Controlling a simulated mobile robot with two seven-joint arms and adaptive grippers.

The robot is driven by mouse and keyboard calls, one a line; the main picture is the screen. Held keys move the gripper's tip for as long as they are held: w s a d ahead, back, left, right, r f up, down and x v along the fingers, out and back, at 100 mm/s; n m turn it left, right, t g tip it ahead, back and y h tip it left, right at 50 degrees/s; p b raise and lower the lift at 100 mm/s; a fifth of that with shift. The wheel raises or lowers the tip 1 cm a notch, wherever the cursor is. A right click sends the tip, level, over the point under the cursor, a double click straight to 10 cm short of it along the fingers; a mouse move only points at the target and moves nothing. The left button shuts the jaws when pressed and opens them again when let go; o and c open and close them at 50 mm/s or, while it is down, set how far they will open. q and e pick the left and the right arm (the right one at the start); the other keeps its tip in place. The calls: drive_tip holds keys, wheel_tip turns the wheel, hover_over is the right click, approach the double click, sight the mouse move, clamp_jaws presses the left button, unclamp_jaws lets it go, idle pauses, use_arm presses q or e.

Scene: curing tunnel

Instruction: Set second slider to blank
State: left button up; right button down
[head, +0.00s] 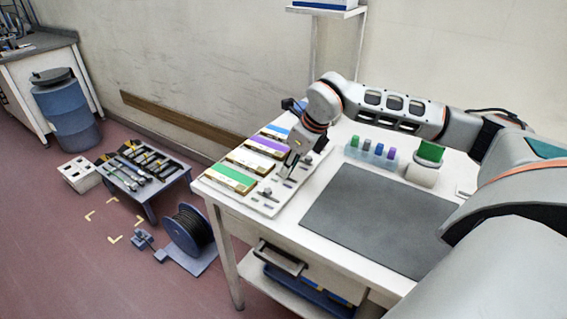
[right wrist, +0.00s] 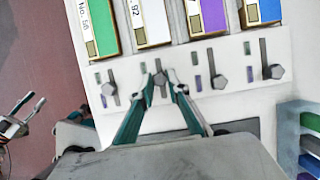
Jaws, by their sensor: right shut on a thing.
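The slider panel (head: 268,208) lies at the table's left side, beside a row of colour cards. In the right wrist view it shows several sliders in a row. My right gripper (right wrist: 161,80) is shut on this knob, one fingertip on each side. In the head view my right gripper (head: 288,166) is over the panel and hides part of it. The slider's setting marks are too small to read. My left gripper does not show clearly.
The first slider (right wrist: 110,92), third slider (right wrist: 219,80) and fourth slider (right wrist: 272,71) stand close beside. A rack of coloured pieces (head: 371,153), a green-topped pot (head: 424,173) and a grey mat (head: 375,215) are to the right on the table.

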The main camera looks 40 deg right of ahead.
drive_tip(key=c, duration=1.9)
unclamp_jaws()
drive_tip(key=v, duration=1.2)
drive_tip(key=shift+f, duration=0.1)
